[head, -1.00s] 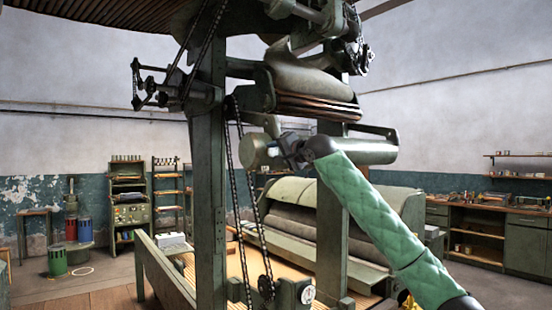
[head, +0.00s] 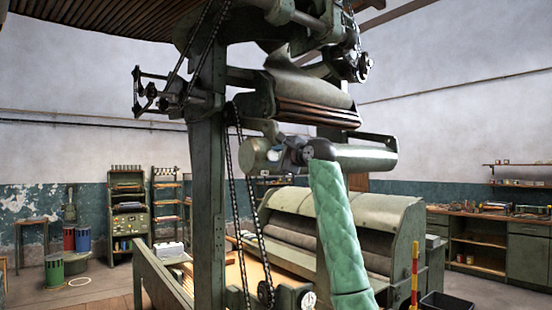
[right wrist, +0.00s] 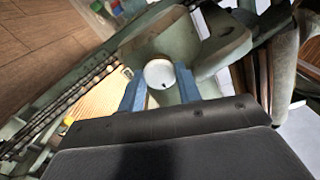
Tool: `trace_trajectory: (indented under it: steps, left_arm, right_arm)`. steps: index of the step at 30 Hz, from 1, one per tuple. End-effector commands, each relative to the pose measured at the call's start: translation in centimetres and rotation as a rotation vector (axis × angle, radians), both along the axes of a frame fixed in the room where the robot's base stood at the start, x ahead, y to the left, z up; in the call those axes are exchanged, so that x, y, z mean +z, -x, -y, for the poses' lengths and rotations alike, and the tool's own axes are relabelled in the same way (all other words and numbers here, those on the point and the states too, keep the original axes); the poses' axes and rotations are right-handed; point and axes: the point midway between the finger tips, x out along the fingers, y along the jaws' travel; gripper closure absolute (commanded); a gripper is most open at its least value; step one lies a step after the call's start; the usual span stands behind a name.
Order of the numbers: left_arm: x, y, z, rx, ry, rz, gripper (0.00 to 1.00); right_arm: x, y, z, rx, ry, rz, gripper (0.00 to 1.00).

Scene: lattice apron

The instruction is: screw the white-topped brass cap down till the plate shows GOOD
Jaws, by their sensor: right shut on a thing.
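The white-topped cap (right wrist: 159,73) shows in the right wrist view as a round white disc with a small dark mark near its lower edge. In the head view my right gripper (head: 284,156) is at the left end of the pale green cylinder (head: 365,157), and the cap is too small and covered to make out there. No plate with readable words shows. My left gripper is not in view.
A green machine post (head: 208,210) and hanging chains (head: 243,200) stand just left of my right gripper. A roller machine (head: 385,212) is behind my forearm. A round white dial (head: 308,299) sits low in front. Shelves and a workbench (head: 525,240) line the walls.

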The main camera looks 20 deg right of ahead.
Motion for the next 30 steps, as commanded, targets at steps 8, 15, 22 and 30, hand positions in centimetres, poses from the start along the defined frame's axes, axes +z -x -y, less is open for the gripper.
trace_trajectory:
  steps: [8, 15, 22, 30]
  left_arm:
    - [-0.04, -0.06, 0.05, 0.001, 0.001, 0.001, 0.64]
    - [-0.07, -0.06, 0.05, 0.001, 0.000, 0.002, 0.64]
    - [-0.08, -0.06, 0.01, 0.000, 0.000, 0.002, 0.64]
    - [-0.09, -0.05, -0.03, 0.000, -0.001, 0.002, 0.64]
  right_arm:
    - [-0.34, -0.11, -0.15, 0.002, -0.091, -0.038, 0.89]
    - [-0.33, -0.09, -0.05, 0.001, -0.111, -0.046, 0.89]
    - [-0.33, -0.09, -0.07, 0.001, -0.111, -0.046, 0.89]
    - [-0.21, -0.06, -0.05, 0.001, -0.112, -0.044, 0.44]
